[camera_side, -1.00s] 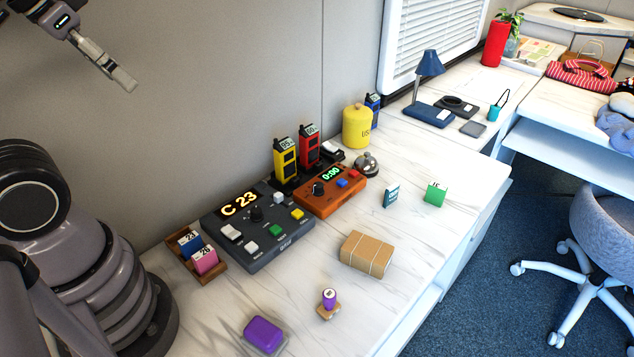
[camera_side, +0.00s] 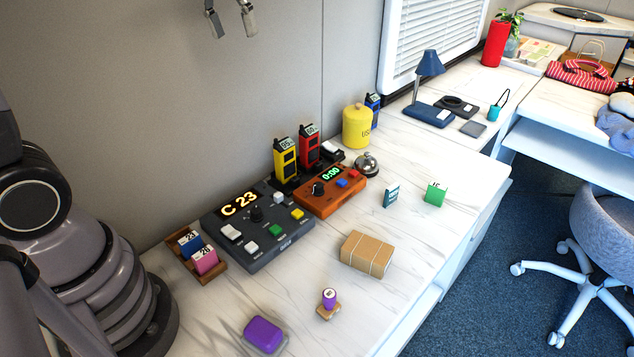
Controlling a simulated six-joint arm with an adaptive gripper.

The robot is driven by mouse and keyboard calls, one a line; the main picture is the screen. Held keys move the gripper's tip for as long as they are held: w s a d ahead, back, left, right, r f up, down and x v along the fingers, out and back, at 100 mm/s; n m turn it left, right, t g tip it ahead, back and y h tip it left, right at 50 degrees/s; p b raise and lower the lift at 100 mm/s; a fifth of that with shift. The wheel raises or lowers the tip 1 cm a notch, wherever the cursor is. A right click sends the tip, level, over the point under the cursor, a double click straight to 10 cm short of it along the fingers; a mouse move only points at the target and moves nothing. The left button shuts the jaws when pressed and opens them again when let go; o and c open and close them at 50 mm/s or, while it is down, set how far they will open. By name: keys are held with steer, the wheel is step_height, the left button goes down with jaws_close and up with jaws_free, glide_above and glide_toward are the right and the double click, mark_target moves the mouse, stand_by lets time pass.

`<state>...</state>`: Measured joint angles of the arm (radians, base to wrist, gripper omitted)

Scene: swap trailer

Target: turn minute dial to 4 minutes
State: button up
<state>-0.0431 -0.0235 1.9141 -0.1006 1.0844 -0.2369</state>
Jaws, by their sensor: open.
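An orange timer box (camera_side: 345,197) stands on the white marbled table, behind and to the right of a dark grey console. Its display (camera_side: 330,173) reads 0:00 in green. A black dial (camera_side: 318,188) sits on its left part, with a blue button (camera_side: 341,183) and a red button (camera_side: 354,174) to the right. My gripper (camera_side: 231,22) is at the top edge of the picture, high above the table and well apart from the timer. Its two fingers point down, spread apart with nothing between them. The rest of the gripper is out of frame.
The dark grey console (camera_side: 275,253) with a C 23 display adjoins the timer. Yellow (camera_side: 286,160) and red (camera_side: 309,147) handheld radios stand close behind it. A silver bell (camera_side: 367,164) is at its right. A cardboard package (camera_side: 366,254) lies in front, with clear table between.

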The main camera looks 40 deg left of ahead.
steer(key=w+f+n+g+h, duration=0.1)
steer(key=w+f+n+g, duration=0.2)
steer(key=w+f, duration=0.75)
steer(key=n+g+h, duration=0.1)
steer(key=n+g, duration=0.1)
glide_toward(318, 184)
steer(key=x, duration=0.9)
steer(key=shift+d+f, duration=0.1)
steer(key=shift+f, duration=0.1)
jaws_close()
